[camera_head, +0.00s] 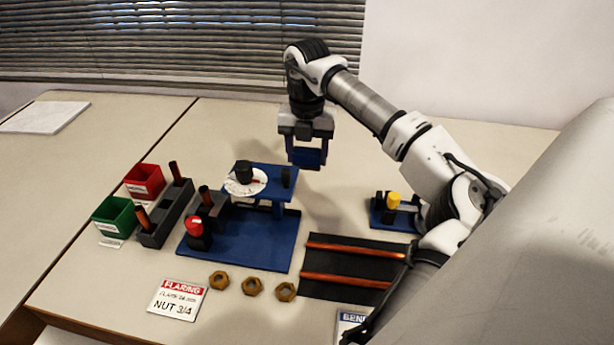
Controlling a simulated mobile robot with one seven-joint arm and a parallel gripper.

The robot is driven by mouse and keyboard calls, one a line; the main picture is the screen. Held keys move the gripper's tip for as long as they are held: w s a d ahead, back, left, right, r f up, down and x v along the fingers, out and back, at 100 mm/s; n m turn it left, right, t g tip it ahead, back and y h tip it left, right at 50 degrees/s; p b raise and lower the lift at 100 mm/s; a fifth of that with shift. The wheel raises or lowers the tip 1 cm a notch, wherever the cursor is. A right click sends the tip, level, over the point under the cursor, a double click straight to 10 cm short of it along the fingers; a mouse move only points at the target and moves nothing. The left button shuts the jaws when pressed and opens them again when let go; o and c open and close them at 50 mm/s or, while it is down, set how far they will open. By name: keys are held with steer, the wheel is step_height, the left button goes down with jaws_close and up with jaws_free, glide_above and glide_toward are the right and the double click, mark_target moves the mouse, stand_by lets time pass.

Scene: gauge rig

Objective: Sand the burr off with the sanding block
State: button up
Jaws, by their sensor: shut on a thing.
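My gripper (306,150) is in the air above the back right of the blue rig (255,245). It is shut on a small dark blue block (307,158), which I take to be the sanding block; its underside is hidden. The block is apart from the rig. Copper tubes stand upright in the grey holders: one at the front left (143,218), one behind it (174,172), and one in the block beside the rig (206,196). The burr is too small to make out, so I cannot tell which part bears it.
The rig carries a white dial (245,183) and a red-capped knob (195,230). Green (117,215) and red (145,180) bins stand left. Brass nuts (252,286) and a flaring card (178,299) lie in front. A black mat (330,265) holds two copper tubes. A yellow-knobbed fixture (393,202) stands right.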

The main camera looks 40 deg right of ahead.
steer(key=r, duration=1)
steer(key=shift+w+a, duration=0.15)
steer(key=shift+a, duration=0.1)
steer(key=w+a+n+p, duration=0.4)
steer(key=w+a+n, duration=0.1)
steer(key=a+n, duration=0.35)
steer(key=n+p, duration=0.3)
steer(key=n, duration=0.6)
glide_above(204, 188)
steer(key=f, duration=0.3)
steer(key=shift+s+d+f, duration=0.15)
steer(key=shift+d, duration=0.05)
steer(key=shift+a+f+n, duration=0.3)
steer(key=shift+a+n, duration=0.05)
steer(key=shift+f+b, duration=0.95)
steer(key=shift+f, duration=0.85)
steer(key=shift+f+b, duration=0.55)
steer(key=shift+f, duration=0.05)
steer(key=shift+d, duration=0.2)
steer(key=shift+w+d, duration=0.45)
steer(key=shift+w, duration=0.05)
